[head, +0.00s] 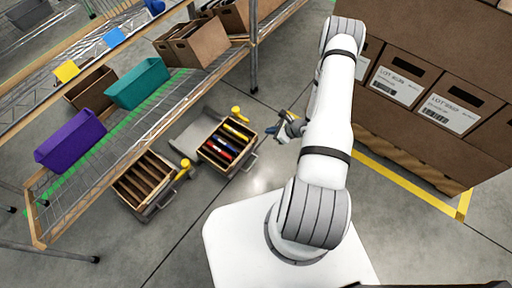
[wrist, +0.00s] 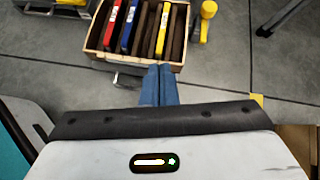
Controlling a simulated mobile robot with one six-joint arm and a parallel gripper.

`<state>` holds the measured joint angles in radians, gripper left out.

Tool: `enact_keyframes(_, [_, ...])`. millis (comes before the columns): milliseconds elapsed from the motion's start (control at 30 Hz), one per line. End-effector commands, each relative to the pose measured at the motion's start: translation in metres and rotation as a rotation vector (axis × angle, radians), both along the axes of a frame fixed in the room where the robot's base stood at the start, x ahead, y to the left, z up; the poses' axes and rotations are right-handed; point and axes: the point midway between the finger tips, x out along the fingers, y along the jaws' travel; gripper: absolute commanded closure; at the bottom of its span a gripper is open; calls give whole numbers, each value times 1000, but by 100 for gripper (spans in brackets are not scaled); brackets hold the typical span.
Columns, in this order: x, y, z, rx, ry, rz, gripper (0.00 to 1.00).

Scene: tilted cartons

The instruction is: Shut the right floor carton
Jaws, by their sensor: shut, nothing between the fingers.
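The right floor carton (head: 205,154) is a wood-coloured box on the floor with its top open. Red, blue and yellow flat items stand in slots inside it. A grey panel (head: 188,122) lies at its far left side, seemingly its raised lid. In the wrist view the carton (wrist: 105,57) is at the top, with a grey handle (wrist: 124,78) on its near side. My gripper (head: 272,131) is to the right of the carton. Its blue fingers (wrist: 160,70) are together and empty, overlapping the carton's near edge in the wrist view; contact cannot be told.
A second open floor carton (head: 121,193) with slots stands to the left. Yellow knob-like parts (head: 237,112) stand by both cartons. A wire shelf (head: 60,205) with purple and teal bins is at left. Stacked brown boxes (head: 405,150) stand at right. Floor between is clear.

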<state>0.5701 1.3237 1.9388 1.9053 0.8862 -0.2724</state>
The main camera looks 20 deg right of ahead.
Motion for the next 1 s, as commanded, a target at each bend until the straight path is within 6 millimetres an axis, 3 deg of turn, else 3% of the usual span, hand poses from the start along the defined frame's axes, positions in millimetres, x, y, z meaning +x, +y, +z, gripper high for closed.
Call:
enact_keyframes(33, [-11,-4,-33,11,32,-58,100])
enact_keyframes(200, [-32,-13,-84,23,90,-184,100])
enact_keyframes(467, [-31,-9,-110,24,109,-221,100])
enact_keyframes(900, [21,29,-174,24,108,-217,100])
enact_keyframes(1000, [35,38,-169,24,105,-216,100])
